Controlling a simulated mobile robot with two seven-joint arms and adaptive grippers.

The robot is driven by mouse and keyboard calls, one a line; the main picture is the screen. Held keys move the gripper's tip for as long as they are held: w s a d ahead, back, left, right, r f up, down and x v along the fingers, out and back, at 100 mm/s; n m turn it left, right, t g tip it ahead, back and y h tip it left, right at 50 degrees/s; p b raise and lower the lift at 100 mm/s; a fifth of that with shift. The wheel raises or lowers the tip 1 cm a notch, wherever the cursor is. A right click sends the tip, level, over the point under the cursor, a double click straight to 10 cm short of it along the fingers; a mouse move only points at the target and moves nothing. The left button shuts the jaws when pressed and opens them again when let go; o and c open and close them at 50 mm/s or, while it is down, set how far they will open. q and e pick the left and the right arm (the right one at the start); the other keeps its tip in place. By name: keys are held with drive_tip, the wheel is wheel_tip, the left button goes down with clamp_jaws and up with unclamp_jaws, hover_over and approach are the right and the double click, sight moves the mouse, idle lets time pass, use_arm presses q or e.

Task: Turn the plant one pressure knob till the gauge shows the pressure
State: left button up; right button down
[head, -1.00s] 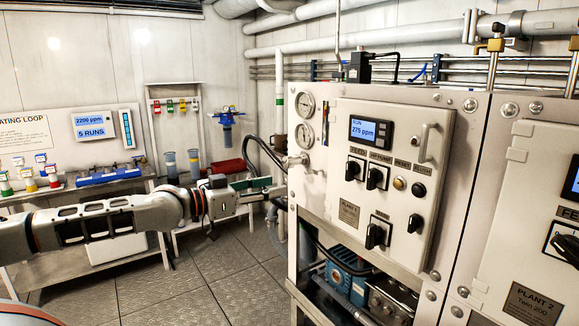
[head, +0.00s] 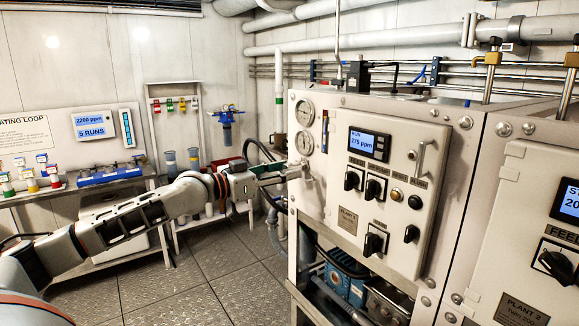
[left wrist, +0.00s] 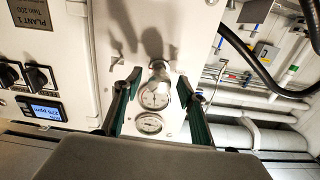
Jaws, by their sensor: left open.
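The pressure knob (left wrist: 158,76) is a silver round knob on a stem at the left edge of the plant one panel. It is small and partly overlapped by my fingers in the head view. My left gripper (head: 284,174) is open, reaching to the panel's left edge. In the left wrist view, its dark green fingers (left wrist: 158,79) stand on either side of the knob; I cannot tell whether they touch it. Two round gauges, upper (head: 305,112) and lower (head: 304,142), sit above the knob; their needles are too small to read. My right gripper is not in view.
The plant one panel (head: 345,190) carries black switches and a display (head: 369,144) reading 275 ppm. Plant two (head: 530,230) stands to the right. A black hose (head: 262,150) curves behind my gripper. A bench with coloured bottles stands left. The floor (head: 215,265) is clear.

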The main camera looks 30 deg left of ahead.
use_arm(q)
drive_tip(key=shift+x, duration=0.9)
drive_tip(key=c, duration=1.2)
drive_tip(key=shift+o, duration=0.2)
drive_tip(key=shift+m, duration=0.5)
drive_tip(key=o, duration=1.2)
drive_tip(key=shift+c, duration=0.2)
drive_tip(key=shift+s, duration=0.15)
